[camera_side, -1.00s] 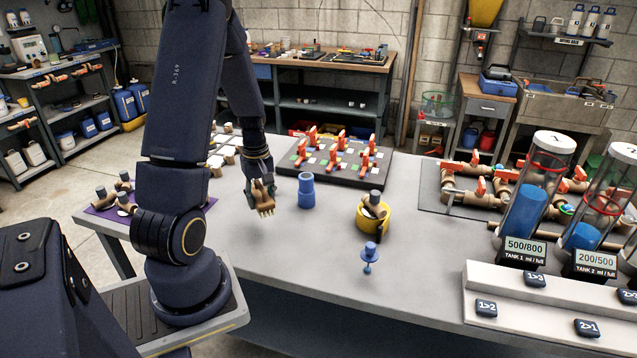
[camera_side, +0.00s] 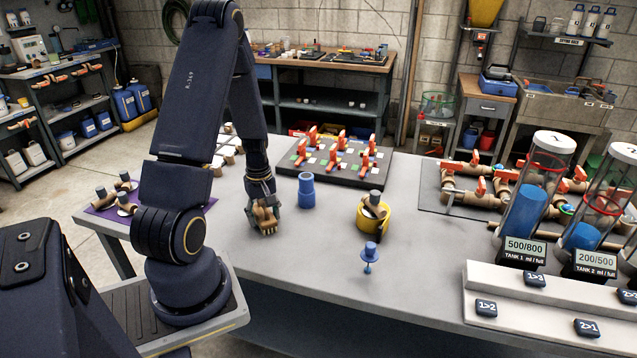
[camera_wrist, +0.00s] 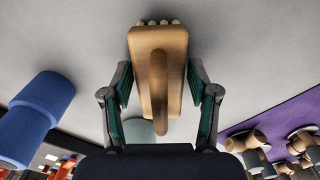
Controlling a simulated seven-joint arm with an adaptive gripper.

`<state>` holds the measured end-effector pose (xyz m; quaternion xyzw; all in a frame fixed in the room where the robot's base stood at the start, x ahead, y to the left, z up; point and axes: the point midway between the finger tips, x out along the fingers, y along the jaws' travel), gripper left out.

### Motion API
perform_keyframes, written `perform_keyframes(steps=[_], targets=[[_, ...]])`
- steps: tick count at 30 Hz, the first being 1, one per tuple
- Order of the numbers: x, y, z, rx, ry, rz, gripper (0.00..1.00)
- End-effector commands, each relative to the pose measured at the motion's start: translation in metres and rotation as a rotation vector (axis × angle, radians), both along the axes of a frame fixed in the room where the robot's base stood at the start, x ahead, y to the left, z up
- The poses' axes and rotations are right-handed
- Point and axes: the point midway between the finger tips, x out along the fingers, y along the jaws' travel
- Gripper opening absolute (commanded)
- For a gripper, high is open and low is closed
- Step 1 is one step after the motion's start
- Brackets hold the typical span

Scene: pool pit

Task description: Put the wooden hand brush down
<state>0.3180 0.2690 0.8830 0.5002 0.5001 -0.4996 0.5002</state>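The wooden hand brush (camera_side: 265,217) rests on the grey bench top with its bristles down, left of the blue cup. In the wrist view the brush (camera_wrist: 160,58) shows its tan wooden back and raised handle, with pale bristle tufts at the far end. My gripper (camera_side: 264,203) is low over the brush. In the wrist view my gripper's green-padded fingers (camera_wrist: 163,92) stand spread on both sides of the brush, with visible gaps beside the wood. The contact under the bristles is partly hidden.
The blue cup (camera_side: 306,190) stands just right of the brush. A yellow ring-shaped holder (camera_side: 374,222) with a pipe fitting and a small blue piece (camera_side: 369,254) are farther right. A dark valve board (camera_side: 335,166) lies behind. The front bench area is clear.

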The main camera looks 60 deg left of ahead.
Motion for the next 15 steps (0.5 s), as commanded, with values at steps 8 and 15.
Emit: perform_keyframes(steps=[8, 15], targets=[[0.000, 0.000, 0.000, 0.000, 0.000, 0.000, 0.69], [0.001, 0.001, 0.017, 0.004, -0.002, -0.002, 0.69]])
